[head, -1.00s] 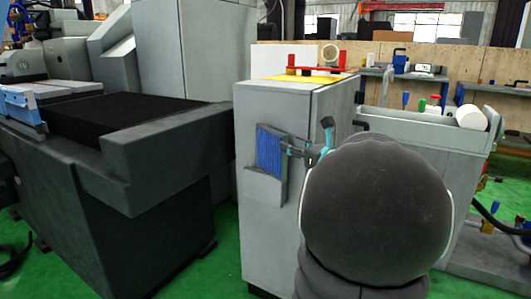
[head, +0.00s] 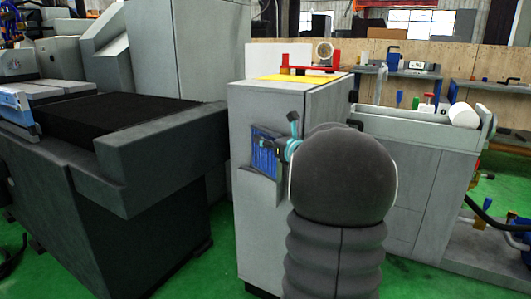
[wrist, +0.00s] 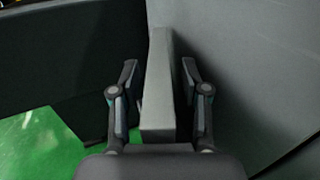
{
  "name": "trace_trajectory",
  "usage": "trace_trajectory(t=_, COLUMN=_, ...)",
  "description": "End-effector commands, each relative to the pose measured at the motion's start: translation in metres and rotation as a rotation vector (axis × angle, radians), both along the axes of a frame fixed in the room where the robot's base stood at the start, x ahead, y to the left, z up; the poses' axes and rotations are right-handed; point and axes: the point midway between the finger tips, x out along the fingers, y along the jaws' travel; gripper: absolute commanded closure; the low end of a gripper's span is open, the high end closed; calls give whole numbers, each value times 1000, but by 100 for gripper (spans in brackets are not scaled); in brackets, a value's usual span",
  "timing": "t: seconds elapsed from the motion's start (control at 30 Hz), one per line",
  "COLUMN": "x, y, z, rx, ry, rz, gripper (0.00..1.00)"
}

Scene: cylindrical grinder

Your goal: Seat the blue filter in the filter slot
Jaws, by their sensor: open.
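The blue filter (head: 264,162) stands upright at the left part of the grey cabinet's front, in the head view. Its lower end is at the grey pocket-like filter slot (head: 262,188); I cannot tell how deep it sits. My gripper (head: 274,143) is at the filter's upper right and covers part of it. In the wrist view my gripper (wrist: 159,66) is open, its two fingers on either side of a grey upright slab (wrist: 158,100). Gaps show beside the slab. It may be the filter's edge, but no blue shows there.
The grey cabinet (head: 250,235) has a yellow top sheet and a red fixture (head: 308,70) on it. A large dark machine (head: 120,200) stands at the left. A bench with a white roll (head: 463,115) is at the right. Green floor lies between the machines.

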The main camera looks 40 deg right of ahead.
Motion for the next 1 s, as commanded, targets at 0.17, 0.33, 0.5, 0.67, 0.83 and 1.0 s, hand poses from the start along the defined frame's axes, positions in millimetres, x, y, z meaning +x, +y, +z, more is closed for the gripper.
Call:
trace_trajectory(t=0.17, x=0, y=0, z=0, rx=0, ry=-1, rz=0, gripper=64)
trace_trajectory(t=0.33, x=-1, y=0, z=0, rx=0, ry=-1, rz=0, gripper=100)
trace_trajectory(t=0.5, x=-1, y=0, z=1, rx=-1, ry=-1, rz=0, gripper=100)
trace_trajectory(t=0.67, x=-1, y=0, z=1, rx=-1, ry=-1, rz=0, gripper=100)
trace_trajectory(t=0.83, x=-2, y=2, z=5, rx=-2, ry=-3, rz=0, gripper=100)
trace_trajectory(t=1.0, x=-2, y=4, z=22, rx=-4, ry=-4, rz=1, gripper=100)
